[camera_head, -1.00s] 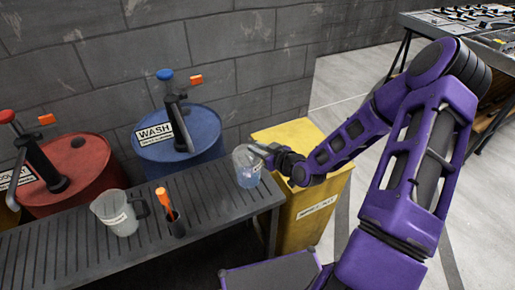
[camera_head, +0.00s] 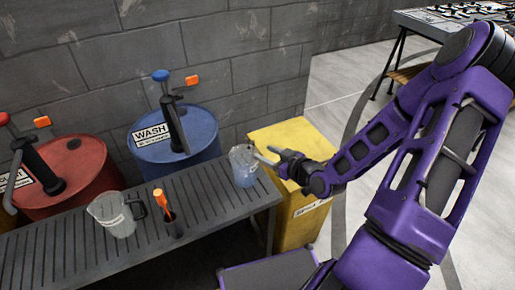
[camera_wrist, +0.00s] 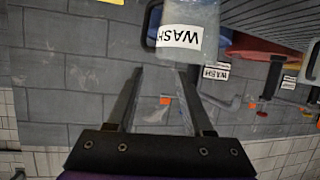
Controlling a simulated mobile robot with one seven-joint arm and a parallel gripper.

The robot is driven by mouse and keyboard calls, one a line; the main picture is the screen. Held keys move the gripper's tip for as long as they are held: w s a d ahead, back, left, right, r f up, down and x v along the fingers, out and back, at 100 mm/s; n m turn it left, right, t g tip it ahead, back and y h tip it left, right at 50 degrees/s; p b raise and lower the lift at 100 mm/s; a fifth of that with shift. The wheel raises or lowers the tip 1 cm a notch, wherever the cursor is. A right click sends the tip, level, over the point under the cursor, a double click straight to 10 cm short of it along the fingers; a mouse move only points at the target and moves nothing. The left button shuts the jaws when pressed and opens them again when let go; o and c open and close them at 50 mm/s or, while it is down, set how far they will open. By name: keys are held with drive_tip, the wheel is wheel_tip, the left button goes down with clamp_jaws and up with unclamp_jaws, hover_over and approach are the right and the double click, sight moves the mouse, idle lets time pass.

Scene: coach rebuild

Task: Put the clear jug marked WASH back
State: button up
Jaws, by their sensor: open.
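The clear jug marked WASH (camera_head: 243,167) stands upright at the right end of the slatted bench (camera_head: 90,245), with bluish contents. In the wrist view the jug (camera_wrist: 192,18) appears upside down at the top edge, its WASH label facing my gripper and its dark handle to the left. My gripper (camera_head: 268,163) is open and empty, just right of the jug and apart from it. In the wrist view the gap between the fingers (camera_wrist: 163,75) is clear. A second clear jug (camera_head: 118,214) stands further left on the bench; its label is too small to read.
A blue drum (camera_head: 190,140) labelled WASH and a red drum (camera_head: 80,175), both with pumps, stand behind the bench. An orange-handled tool (camera_head: 162,203) stands in a dark holder between the jugs. A yellow bin (camera_head: 290,135) stands right of the bench, below my gripper.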

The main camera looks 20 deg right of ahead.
drive_tip(key=v, duration=0.5)
drive_tip(key=shift+f, duration=0.1)
idle(0.3)
